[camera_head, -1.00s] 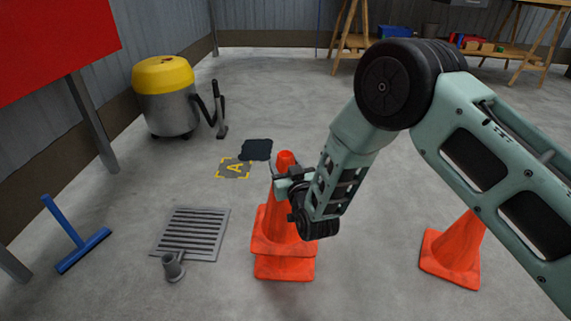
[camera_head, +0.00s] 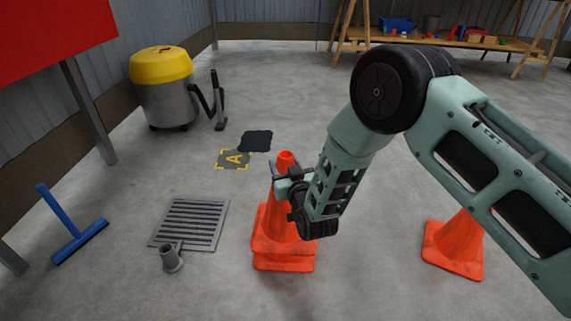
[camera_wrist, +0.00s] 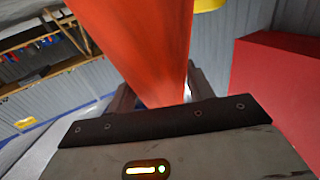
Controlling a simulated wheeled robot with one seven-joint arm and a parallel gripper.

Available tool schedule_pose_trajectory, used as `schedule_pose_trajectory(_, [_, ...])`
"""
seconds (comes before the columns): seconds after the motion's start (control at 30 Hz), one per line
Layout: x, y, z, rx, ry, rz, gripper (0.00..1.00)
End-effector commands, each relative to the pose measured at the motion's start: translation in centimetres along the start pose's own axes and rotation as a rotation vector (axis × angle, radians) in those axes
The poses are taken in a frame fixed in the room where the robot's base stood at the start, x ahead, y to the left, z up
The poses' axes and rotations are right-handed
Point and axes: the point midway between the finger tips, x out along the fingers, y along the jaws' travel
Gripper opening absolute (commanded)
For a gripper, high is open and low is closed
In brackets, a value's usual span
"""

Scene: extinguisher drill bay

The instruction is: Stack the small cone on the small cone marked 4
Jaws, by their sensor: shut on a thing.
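Two orange cones stand nested in the middle of the head view. The upper cone (camera_head: 269,217) sits over the lower cone (camera_head: 284,264), whose square base shows just under the upper base. My gripper (camera_head: 278,177) is shut on the upper cone near its top, from the right side. In the wrist view the held cone (camera_wrist: 150,45) rises between my fingers. No number shows on either cone; the lower one is mostly hidden by the upper. Another orange cone (camera_head: 455,247) stands on the floor at the right, partly behind my arm.
A floor drain grate (camera_head: 190,222) and a short grey pipe fitting (camera_head: 171,258) lie left of the cones. A workbench (camera_head: 450,40) stands behind.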

Motion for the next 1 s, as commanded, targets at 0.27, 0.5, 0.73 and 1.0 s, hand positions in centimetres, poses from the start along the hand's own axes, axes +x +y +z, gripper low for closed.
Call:
schedule_pose_trajectory(0.27, [0.1, 0.0, 1.3, 0.0, 0.004, 0.0, 0.0])
schedule_pose_trajectory(0.5, [0.1, 0.0, 2.5, 0.0, 0.004, 0.0, 0.0])
schedule_pose_trajectory(0.73, [0.1, 0.0, 3.5, 0.0, 0.003, 0.0, 0.0])
schedule_pose_trajectory(1.0, [0.1, 0.0, 4.8, 0.0, 0.004, 0.0, 0.0])
